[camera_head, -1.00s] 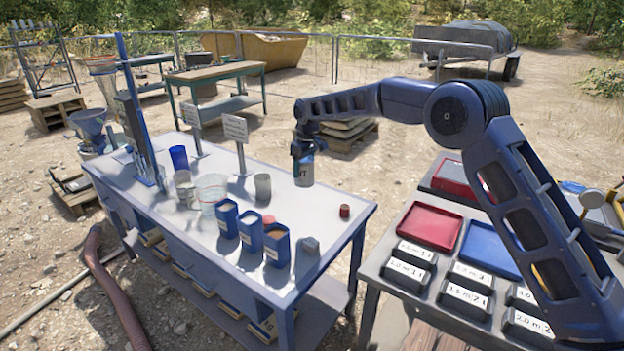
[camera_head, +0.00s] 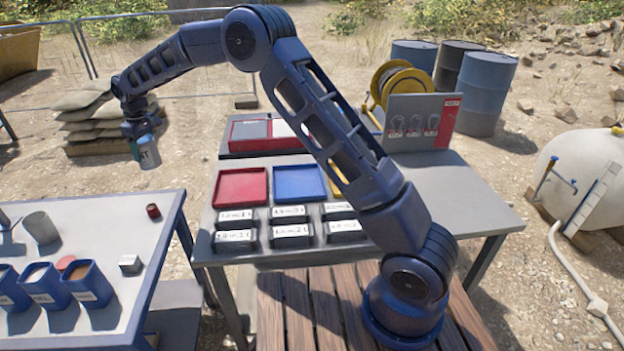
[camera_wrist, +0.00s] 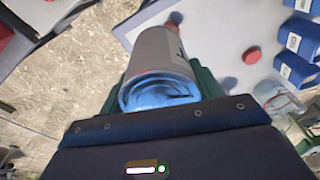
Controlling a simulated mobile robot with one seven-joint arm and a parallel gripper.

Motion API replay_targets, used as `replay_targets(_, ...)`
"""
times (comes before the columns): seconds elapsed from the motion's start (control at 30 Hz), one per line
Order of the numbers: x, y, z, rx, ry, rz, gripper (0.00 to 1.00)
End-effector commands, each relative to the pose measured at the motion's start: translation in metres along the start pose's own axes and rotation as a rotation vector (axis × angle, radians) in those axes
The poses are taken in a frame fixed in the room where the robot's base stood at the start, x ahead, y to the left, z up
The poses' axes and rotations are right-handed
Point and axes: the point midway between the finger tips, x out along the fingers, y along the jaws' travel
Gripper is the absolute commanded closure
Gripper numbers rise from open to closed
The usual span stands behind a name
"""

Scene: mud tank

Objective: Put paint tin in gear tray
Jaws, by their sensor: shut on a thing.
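In the wrist view the tin (camera_wrist: 165,55) lies between the fingers, with a blue round end towards the camera. On the right bench are a red tray (camera_head: 241,187), a blue tray (camera_head: 300,182) and a partly hidden yellow one. Behind them is a red-edged case (camera_head: 236,135) with grey and white panels. I cannot tell which is the gear tray.
The left table (camera_head: 100,215) carries several blue bins (camera_head: 86,282), a grey cup (camera_head: 41,227) and a small red can (camera_head: 153,211). Labelled black boxes (camera_head: 235,217) stand in front of the trays. A gap separates the table and bench. My arm crosses above the bench.

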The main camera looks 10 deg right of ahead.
Motion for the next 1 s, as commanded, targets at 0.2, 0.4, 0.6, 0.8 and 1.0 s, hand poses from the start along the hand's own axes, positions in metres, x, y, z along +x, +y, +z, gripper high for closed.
replay_targets(0.2,-0.012,0.074,0.059,0.116,0.000,0.015,0.77)
replay_targets(0.4,-0.022,0.132,0.117,0.223,0.001,0.029,0.77)
replay_targets(0.6,-0.031,0.183,0.183,0.332,0.000,0.042,0.77)
replay_targets(0.8,-0.041,0.226,0.254,0.444,0.000,0.055,0.77)
replay_targets(1.0,-0.050,0.260,0.330,0.560,0.000,0.069,0.77)
